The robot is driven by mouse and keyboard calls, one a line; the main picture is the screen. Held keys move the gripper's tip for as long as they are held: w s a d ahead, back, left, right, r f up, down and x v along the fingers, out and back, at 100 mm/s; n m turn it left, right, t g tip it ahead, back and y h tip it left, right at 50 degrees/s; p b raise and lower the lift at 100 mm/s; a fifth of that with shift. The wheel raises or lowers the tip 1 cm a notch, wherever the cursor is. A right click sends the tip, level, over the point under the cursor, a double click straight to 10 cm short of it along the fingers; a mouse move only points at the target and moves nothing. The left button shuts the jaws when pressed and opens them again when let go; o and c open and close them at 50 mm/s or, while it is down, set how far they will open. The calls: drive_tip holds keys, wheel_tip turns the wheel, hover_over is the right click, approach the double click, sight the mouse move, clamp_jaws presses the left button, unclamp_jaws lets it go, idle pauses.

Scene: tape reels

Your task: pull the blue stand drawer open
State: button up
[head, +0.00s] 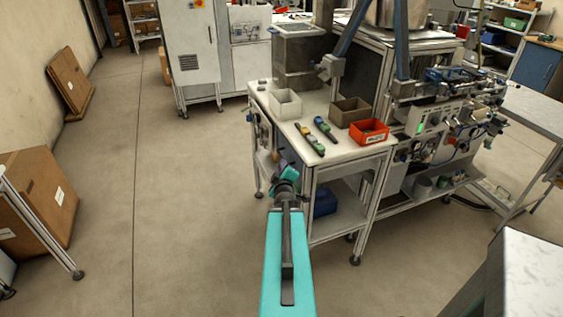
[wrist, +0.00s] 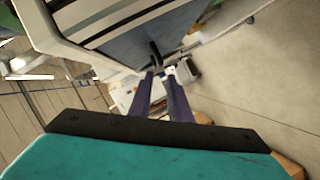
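In the wrist view a blue panel (wrist: 180,35) with a dark bar handle (wrist: 155,50) fills the upper middle, seen tilted. I take it for the drawer front. It appears shut, though its edges are partly out of view. My gripper (wrist: 159,74) points at the handle with two dark fingers apart and a gap between them. The handle's lower end shows near the fingertips; I cannot tell whether they touch it. In the head view my teal arm reaches to the left side of the work table (head: 290,140); the drawer front is not visible there.
On the table stand a white bin (head: 286,104), a brown bin (head: 350,111) and a red bin (head: 369,132). A dark blue box (head: 325,203) sits on the lower shelf. Cardboard boxes (head: 38,205) stand at the left. The floor (head: 185,190) left of the table is clear.

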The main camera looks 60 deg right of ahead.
sight(282, 157)
drive_tip(key=shift+w+d+f+b, duration=0.25)
drive_tip(key=shift+d+b, duration=0.2)
drive_tip(key=shift+b, duration=0.9)
drive_tip(key=shift+d+b, duration=0.1)
drive_tip(key=shift+b, duration=0.2)
drive_tip(key=shift+x, duration=4.15)
drive_tip(key=shift+d+r, duration=0.1)
drive_tip(key=shift+r, duration=0.1)
drive_tip(key=shift+s, duration=0.1)
clamp_jaws()
